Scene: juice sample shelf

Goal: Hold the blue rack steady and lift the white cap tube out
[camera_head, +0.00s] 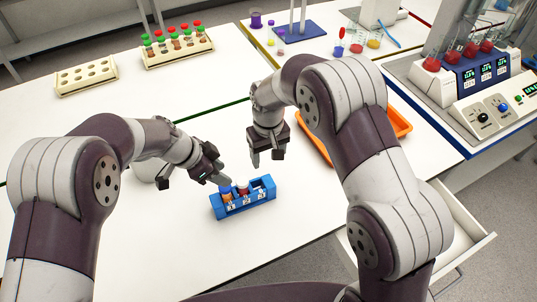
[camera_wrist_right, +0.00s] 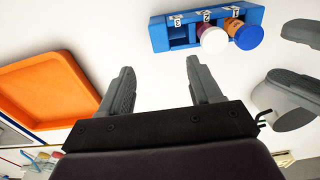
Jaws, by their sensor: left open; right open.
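The blue rack (camera_head: 262,203) stands on the white table in the head view. It also shows at the top of the right wrist view (camera_wrist_right: 178,41). The white cap tube (camera_wrist_right: 214,41) sits in slot 2; its cap shows in the head view (camera_head: 242,184). A blue cap tube (camera_wrist_right: 247,36) sits in slot 1, and slot 3 looks empty. My left gripper (camera_head: 194,181) is open at the rack's left end, one finger close to the blue cap; contact cannot be told. My right gripper (camera_head: 267,161) is open and empty, above and behind the rack.
An orange tray (camera_head: 398,124) lies right of my right gripper, partly hidden by my arm. A rack with several red and green caps (camera_head: 177,45) and an empty cream rack (camera_head: 86,76) stand at the back left. The table in front of the blue rack is clear.

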